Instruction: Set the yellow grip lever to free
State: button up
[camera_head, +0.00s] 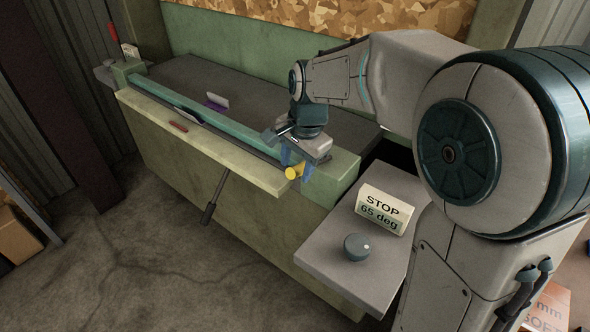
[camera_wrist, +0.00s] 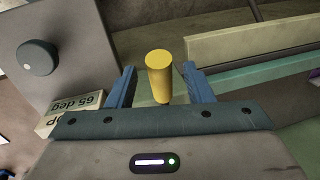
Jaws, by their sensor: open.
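The yellow grip lever (camera_head: 293,172) is a short yellow cylinder at the right end of the pale green front beam. In the wrist view the yellow grip (camera_wrist: 160,76) stands between my two blue fingers, with a gap on each side. My gripper (camera_head: 295,170) is open around it, and neither finger visibly touches it. In the wrist view my gripper (camera_wrist: 160,88) has its fingers spread left and right of the lever. The lever's base and any free or locked marking are hidden or too small to read.
A grey side shelf (camera_head: 325,256) holds a dark round knob (camera_head: 357,247) and a sign (camera_head: 384,209) reading "STOP 65 deg". A red handle (camera_head: 113,34) stands at the bench's far left end. A dark rod (camera_head: 213,201) hangs from the front. The floor in front is clear.

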jog(key=shift+w+a+f, duration=0.1)
jog(key=shift+f, duration=0.6)
jog(key=shift+w+a+f, duration=0.1)
jog(key=shift+f, duration=0.6)
jog(key=shift+r, duration=0.1)
grip_shut()
